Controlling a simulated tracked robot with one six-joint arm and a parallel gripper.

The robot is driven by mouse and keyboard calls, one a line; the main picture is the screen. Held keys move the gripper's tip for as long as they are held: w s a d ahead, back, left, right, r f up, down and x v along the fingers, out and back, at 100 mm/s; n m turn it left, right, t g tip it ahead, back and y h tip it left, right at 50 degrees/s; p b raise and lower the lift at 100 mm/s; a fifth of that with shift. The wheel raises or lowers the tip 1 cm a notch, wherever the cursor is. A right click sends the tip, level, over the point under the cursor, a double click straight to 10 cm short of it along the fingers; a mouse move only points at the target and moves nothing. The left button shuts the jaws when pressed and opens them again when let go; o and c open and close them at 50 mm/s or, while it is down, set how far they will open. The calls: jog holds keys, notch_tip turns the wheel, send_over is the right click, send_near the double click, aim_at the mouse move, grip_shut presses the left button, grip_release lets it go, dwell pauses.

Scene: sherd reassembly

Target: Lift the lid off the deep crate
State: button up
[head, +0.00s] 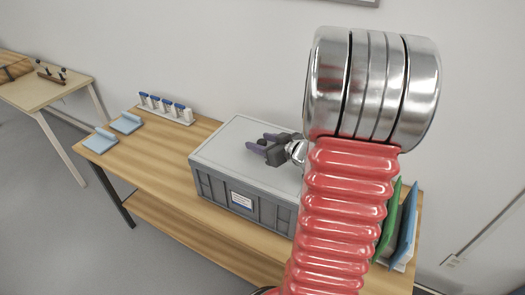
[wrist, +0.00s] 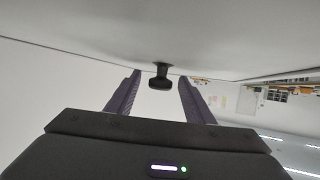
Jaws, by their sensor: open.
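The deep grey crate (head: 217,192) stands on the wooden table, with a white label on its front wall. Its flat light grey lid (head: 228,150) lies on top and closes it. In the wrist view, the lid (wrist: 150,30) fills the top of the picture, and a dark knob (wrist: 160,76) sticks out from it. My gripper (head: 258,142) is low over the lid, open and empty. In the wrist view its two purple fingers (wrist: 159,80) stand on either side of the knob, with a gap on both sides. My arm hides the crate's right part in the head view.
Two light blue trays (head: 126,123) and a white rack (head: 165,109) with several blue-capped vials stand left of the crate. Green and blue upright folders (head: 405,228) stand at the right. The table (head: 165,165) is bare just left of the crate. A wall rises behind.

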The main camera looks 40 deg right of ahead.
jog(key=shift+c, duration=0.5)
grip_shut()
